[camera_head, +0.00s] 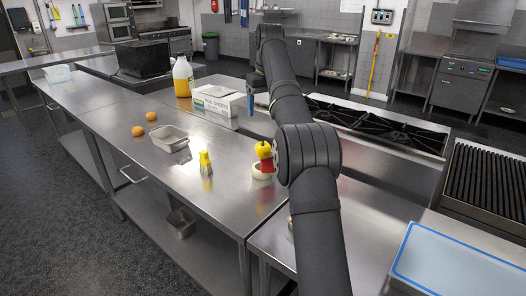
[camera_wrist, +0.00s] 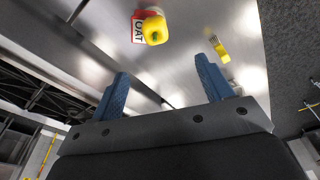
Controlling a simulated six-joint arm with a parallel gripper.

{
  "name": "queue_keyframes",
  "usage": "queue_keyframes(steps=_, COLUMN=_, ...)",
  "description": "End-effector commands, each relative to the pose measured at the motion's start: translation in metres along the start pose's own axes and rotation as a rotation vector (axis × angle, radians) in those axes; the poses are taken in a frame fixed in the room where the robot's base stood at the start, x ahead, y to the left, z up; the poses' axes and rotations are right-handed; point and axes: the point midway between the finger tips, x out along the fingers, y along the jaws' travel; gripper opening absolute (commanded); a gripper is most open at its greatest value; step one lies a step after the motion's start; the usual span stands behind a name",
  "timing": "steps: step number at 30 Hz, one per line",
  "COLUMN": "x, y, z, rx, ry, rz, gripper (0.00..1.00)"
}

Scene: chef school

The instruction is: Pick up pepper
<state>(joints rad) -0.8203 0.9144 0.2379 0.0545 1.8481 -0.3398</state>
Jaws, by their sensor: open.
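A yellow pepper (camera_head: 263,149) sits on top of a red and white item (camera_head: 266,165) on the steel counter (camera_head: 225,215). In the wrist view the pepper (camera_wrist: 155,30) shows its green stem, beside a label reading "OAT" (camera_wrist: 138,27). My gripper (camera_wrist: 163,88) is open, with its two blue fingers apart and nothing between them. The pepper lies beyond the fingertips, towards the top of the wrist view. In the head view a blue finger (camera_head: 250,104) shows behind and above the pepper; the rest of the gripper is mostly hidden by my arm.
A small yellow item (camera_head: 205,163) stands left of the pepper. Further left are a metal pan (camera_head: 170,139) and two orange round items (camera_head: 138,131). A white box (camera_head: 218,101) and a yellow jug (camera_head: 182,77) stand behind. The counter's front left is clear. Stove burners (camera_head: 375,125) lie to the right.

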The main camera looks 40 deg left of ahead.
Motion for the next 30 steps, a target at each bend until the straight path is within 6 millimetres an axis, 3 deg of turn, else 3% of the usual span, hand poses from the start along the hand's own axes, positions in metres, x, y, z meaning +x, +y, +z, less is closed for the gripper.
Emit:
queue_keyframes(steps=5, x=0.022, y=0.000, z=0.001, rx=0.001, ry=-0.003, rz=-0.001, gripper=0.73)
queue_keyframes(steps=15, x=0.092, y=0.001, z=0.001, rx=0.000, ry=-0.003, rz=-0.001, gripper=0.73)
queue_keyframes(steps=26, x=0.127, y=0.004, z=0.001, rx=0.001, ry=-0.002, rz=-0.001, gripper=0.73)
queue_keyframes(steps=30, x=0.149, y=0.010, z=0.002, rx=0.002, ry=-0.003, rz=-0.001, gripper=0.73)
